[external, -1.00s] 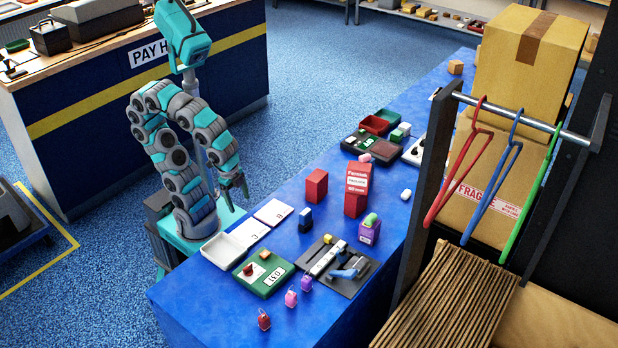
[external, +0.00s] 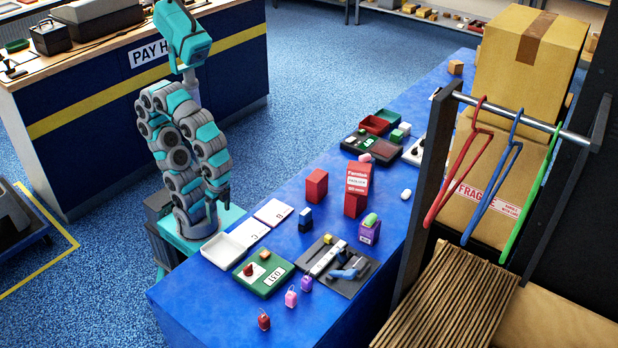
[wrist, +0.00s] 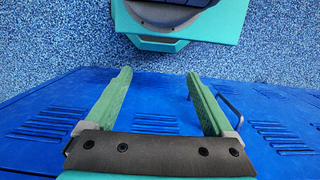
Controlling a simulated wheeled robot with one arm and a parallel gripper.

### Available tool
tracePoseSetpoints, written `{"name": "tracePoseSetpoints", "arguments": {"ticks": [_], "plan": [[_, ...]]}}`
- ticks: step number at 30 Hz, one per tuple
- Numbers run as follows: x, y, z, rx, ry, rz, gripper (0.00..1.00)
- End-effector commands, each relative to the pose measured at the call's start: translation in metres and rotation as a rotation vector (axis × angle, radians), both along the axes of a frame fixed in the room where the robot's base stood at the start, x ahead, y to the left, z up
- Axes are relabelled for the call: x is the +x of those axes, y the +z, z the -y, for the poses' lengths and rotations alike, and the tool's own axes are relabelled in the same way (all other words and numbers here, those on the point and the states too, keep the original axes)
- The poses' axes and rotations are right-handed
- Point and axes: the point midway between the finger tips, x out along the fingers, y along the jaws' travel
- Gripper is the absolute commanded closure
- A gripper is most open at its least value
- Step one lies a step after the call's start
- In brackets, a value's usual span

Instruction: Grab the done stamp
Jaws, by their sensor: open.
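No readable "done" marking shows, so I cannot tell which thing is the done stamp. A dark red, stamp-like piece (external: 249,270) stands on a green tray (external: 267,287) with a white label, near the table's front left. A dark blue block (external: 305,220) with a pale base, also stamp-like, stands farther back beside the white cards. My gripper (external: 221,196) hangs close to my arm column, near the table's left edge and apart from these things. In the wrist view its green fingers (wrist: 158,73) are spread and nothing is between them.
The blue table (external: 215,312) also carries an open white tray (external: 224,250), white cards (external: 272,212), a dark tray with tools (external: 352,283), red boxes (external: 316,185) and several small bags (external: 291,297). A rack with hangers (external: 490,180) stands at right. The table's front left corner is bare.

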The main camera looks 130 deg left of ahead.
Motion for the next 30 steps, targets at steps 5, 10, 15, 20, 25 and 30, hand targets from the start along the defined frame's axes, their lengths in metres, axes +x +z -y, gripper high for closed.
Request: {"name": "tracePoseSetpoints", "arguments": {"ticks": [5,10,15,20,25,30], "plan": [[0.035,0.022,-0.024,0.047,0.181,0.132,0.12],[0.071,0.058,-0.058,0.101,0.41,0.294,0.12],[0.09,0.088,-0.086,0.135,0.578,0.413,0.12],[0.103,0.109,-0.105,0.148,0.702,0.529,0.12],[0.124,0.114,-0.107,0.114,0.693,0.632,0.12],[0.151,0.111,-0.095,0.06,0.567,0.72,0.12]]}}
